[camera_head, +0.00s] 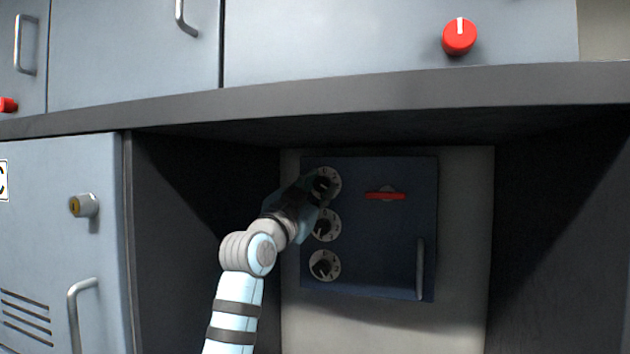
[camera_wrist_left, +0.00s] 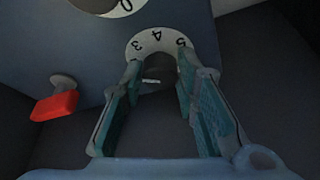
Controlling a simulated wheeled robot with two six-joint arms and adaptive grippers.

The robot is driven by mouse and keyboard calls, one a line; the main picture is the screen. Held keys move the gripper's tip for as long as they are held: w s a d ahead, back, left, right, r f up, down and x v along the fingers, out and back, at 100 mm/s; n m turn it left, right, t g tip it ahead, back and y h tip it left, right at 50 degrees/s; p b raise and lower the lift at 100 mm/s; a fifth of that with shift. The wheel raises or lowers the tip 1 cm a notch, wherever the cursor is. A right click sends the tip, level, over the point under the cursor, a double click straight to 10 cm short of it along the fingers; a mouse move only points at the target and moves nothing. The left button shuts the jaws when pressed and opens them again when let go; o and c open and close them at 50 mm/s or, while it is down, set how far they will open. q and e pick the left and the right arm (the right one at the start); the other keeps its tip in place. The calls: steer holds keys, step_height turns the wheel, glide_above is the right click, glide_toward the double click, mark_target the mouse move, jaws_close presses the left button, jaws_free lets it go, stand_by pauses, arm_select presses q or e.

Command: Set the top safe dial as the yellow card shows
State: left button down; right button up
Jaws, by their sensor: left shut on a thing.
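The blue safe door (camera_head: 390,245) has three white dials with dark knobs in a column on its left side. My left gripper (camera_head: 321,188) reaches the top dial (camera_head: 334,177) from the lower left and is shut on its knob. In the left wrist view my left gripper (camera_wrist_left: 157,78) has its two teal-padded fingers around the dark knob (camera_wrist_left: 158,77). The dial face (camera_wrist_left: 160,40) shows 3, 4 and 5 past the fingertips; the rest is hidden. The knob's pointer cannot be read. The yellow card is not in view. My right gripper is not in view.
The middle dial (camera_head: 326,226) and bottom dial (camera_head: 325,266) sit below. A red handle (camera_head: 385,196) and a vertical grey bar (camera_head: 420,268) are on the door. The safe stands in a dark recess under a counter edge (camera_head: 300,105). A locker (camera_head: 60,250) is at the left.

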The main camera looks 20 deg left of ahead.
arm_select(q)
steer(key=m+h+p, duration=0.1)
steer(key=m, duration=0.1)
steer(key=m+g+h+p, duration=0.1)
steer(key=m+p, duration=0.1)
steer(key=m, duration=0.1)
steer(key=shift+a+r+g, duration=0.1)
steer(key=shift+r+g, duration=0.05)
steer(key=shift+g, duration=0.15)
steer(key=shift+m+g+p, duration=0.3)
steer(key=shift+m+p, duration=0.2)
steer(key=shift+m, duration=0.5)
steer(key=shift+h, duration=0.4)
steer(key=c, duration=1.2)
jaws_free()
steer(key=shift+c, duration=0.2)
